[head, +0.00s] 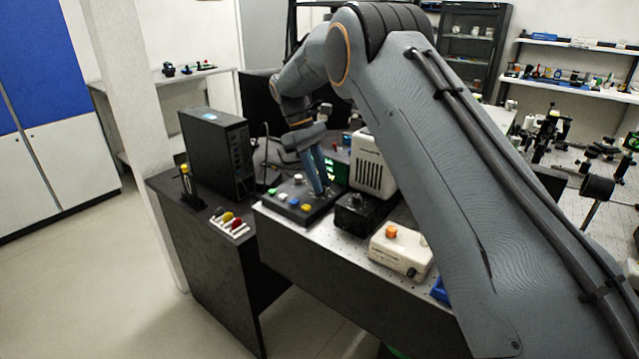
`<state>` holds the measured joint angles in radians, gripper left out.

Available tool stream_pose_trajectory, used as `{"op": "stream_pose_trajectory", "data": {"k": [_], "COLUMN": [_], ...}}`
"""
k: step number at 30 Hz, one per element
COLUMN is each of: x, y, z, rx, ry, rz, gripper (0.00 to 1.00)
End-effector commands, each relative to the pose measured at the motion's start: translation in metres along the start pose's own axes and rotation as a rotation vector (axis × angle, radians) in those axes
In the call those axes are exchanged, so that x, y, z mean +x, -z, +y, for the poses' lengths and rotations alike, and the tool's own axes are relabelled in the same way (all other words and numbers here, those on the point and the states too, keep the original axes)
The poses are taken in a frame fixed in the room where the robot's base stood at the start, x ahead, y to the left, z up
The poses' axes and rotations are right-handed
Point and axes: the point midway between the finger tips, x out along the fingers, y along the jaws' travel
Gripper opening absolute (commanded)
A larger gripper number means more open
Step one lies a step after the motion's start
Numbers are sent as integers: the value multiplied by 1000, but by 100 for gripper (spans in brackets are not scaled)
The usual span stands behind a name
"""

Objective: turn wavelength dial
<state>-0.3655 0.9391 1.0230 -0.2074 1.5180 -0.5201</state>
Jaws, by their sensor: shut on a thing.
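A black control box (290,204) with several coloured buttons stands near the front left edge of the perforated bench. My gripper (319,190) points down at the right part of its top face, with its blue-grey fingers shut. The wavelength dial is between the fingertips and is hidden by them, so its setting cannot be read. A small pale knob (297,179) shows on the box, left of the fingers.
A green-lit display (332,170) and a white vented housing (371,168) stand close behind and right of my gripper. A black box (357,212) and a white box with an orange knob (400,250) sit to the right. A black computer tower (215,155) stands left.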

Motion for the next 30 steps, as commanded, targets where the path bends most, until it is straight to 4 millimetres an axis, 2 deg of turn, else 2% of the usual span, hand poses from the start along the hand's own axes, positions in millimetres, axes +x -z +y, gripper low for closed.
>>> {"op": "stream_pose_trajectory", "data": {"k": [10,27,28,30], "x": [-1,-2,-2,-2], "y": [0,0,0,0], "z": [2,2,2,2], "rx": [143,172,172,172], "ry": [57,69,68,69], "rz": [4,4,4,4], "gripper": [0,0,21,33]}}
